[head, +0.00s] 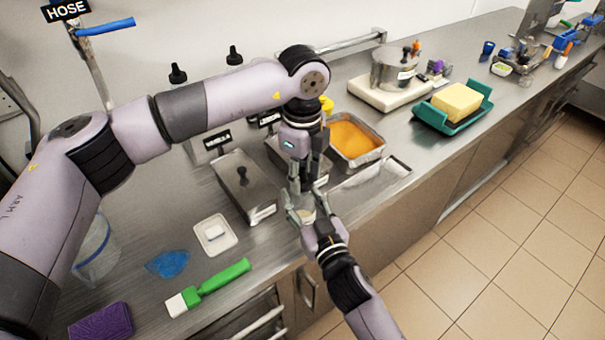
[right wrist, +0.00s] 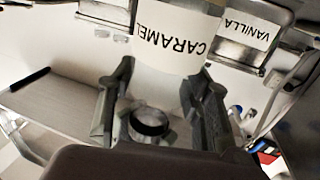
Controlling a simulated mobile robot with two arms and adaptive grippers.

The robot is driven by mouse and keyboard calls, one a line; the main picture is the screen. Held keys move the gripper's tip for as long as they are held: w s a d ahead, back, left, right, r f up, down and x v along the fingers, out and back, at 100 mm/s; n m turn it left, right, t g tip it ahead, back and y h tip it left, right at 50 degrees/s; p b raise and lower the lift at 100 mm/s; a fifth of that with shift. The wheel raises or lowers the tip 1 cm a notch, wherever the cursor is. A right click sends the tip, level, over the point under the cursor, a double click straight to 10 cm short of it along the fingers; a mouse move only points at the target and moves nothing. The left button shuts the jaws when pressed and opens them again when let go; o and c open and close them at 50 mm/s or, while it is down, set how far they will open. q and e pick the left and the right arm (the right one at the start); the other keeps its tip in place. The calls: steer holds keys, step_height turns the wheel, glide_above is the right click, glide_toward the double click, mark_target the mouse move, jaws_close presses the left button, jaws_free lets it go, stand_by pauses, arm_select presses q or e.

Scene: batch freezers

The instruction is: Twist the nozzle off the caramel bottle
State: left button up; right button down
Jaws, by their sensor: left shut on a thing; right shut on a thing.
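The caramel bottle shows in the right wrist view as a pale body with a white CARAMEL label (right wrist: 178,42). My right gripper (right wrist: 160,80) is shut on the bottle, with one finger on each side. In the head view only a small pale part of the bottle (head: 307,216) shows between the fingers of my right gripper (head: 308,208). My left gripper (head: 304,187) reaches down from above and is shut at the bottle's upper end, just above the right gripper. The nozzle is hidden by the left fingers, so I cannot tell how it sits.
A lidded steel bin (head: 245,185) and an orange-filled pan (head: 355,138) stand close by. A white dish (head: 213,235), a green-handled brush (head: 215,283) and a blue scraper (head: 167,264) lie at the front left. A teal tray (head: 484,104) stands right.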

mark_target(303, 169)
arm_select(q)
steer(key=shift+r, duration=0.1)
steer(key=shift+r, duration=1.9)
arm_select(e)
steer(key=c, duration=0.8)
jaws_free()
steer(key=shift+o, duration=0.2)
